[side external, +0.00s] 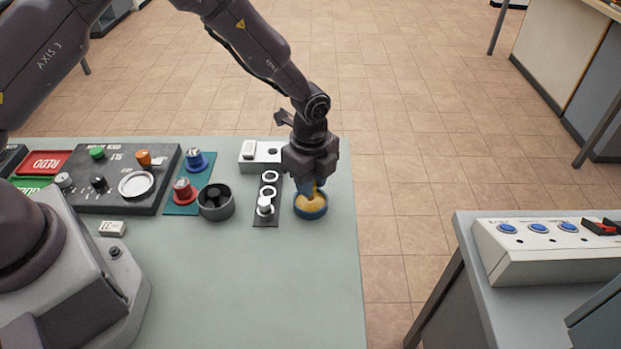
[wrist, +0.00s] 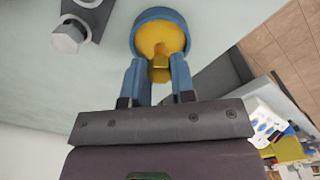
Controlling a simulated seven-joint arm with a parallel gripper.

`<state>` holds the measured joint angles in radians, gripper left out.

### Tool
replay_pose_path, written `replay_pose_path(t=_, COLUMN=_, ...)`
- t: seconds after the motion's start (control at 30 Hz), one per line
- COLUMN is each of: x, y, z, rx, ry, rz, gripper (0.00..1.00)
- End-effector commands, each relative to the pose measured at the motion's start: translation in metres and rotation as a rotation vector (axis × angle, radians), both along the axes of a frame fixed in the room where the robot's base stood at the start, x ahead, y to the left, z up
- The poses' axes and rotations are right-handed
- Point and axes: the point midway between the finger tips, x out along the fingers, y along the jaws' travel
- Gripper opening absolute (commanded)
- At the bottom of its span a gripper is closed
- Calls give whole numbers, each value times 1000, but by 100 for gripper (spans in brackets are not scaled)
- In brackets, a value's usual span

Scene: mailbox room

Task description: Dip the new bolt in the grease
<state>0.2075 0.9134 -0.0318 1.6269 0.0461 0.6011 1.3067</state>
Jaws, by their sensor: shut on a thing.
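My gripper (side external: 312,190) points down over a small round blue dish (side external: 311,214) of yellow grease (side external: 317,203), near the right edge of the table. In the wrist view, its two blue fingers (wrist: 158,75) are shut on a golden hex-headed bolt (wrist: 160,72). The bolt lines up with the blue dish (wrist: 185,38) and its grease (wrist: 158,38). Its lower end seems to be at or in the grease, but I cannot tell how deep. The fingers hide much of the bolt in the side view.
Left of the dish is a dark strip (side external: 267,218) with white rings and a silver hex bolt (side external: 265,205). A dark round cup (side external: 216,203), red and blue knobs and a control panel (side external: 115,190) stand further left. The table front is clear.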

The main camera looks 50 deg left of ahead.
Motion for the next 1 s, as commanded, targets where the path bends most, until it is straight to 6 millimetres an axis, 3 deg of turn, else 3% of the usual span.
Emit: replay_pose_path(t=1.0, x=0, y=0, z=-10, rx=0, ry=0, rz=0, gripper=0)
